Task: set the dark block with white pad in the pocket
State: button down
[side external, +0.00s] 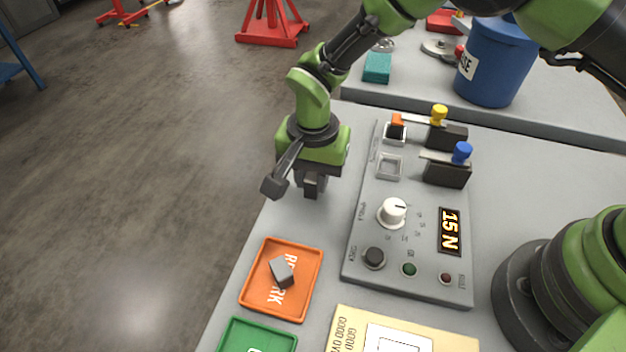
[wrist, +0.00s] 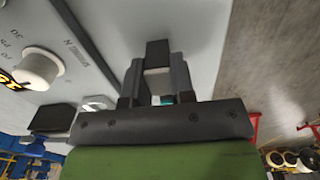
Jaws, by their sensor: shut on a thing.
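My gripper (side external: 312,182) points down over the grey table, to the left of the grey panel (side external: 367,225). In the wrist view my gripper (wrist: 158,82) is shut on the dark block (wrist: 157,53); a pale face, which looks like the white pad, shows between the fingers. In the side view the fingers largely hide the block. A square pocket (side external: 389,166) with a pale rim sits in the upper part of the panel and looks empty. My gripper is to its left, apart from it. Another pocket just behind it holds a dark block with an orange top (side external: 396,128).
Clamps with a yellow knob (side external: 439,113) and a blue knob (side external: 462,152) stand right of the pockets. An orange tray (side external: 256,305) holds a grey block (side external: 281,271). A blue bin (side external: 497,65) stands behind.

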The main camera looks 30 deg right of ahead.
jog(key=r, duration=0.8)
jog(key=shift+d, duration=0.3)
jog(key=s+d+r, duration=0.2)
jog(key=d+r, duration=0.1)
jog(key=d, duration=1)
jog(key=shift+s+d+f, duration=0.1)
jog(key=shift+s+f, duration=0.05)
jog(key=shift+f, duration=1.2)
jog(key=shift+s+d+f, duration=0.1)
jog(key=shift+f, duration=1.25)
jog(key=shift+a+f, duration=0.1)
jog(key=shift+f, duration=0.35)
jog(key=shift+f, duration=0.55)
jog(key=shift+f, duration=1.4)
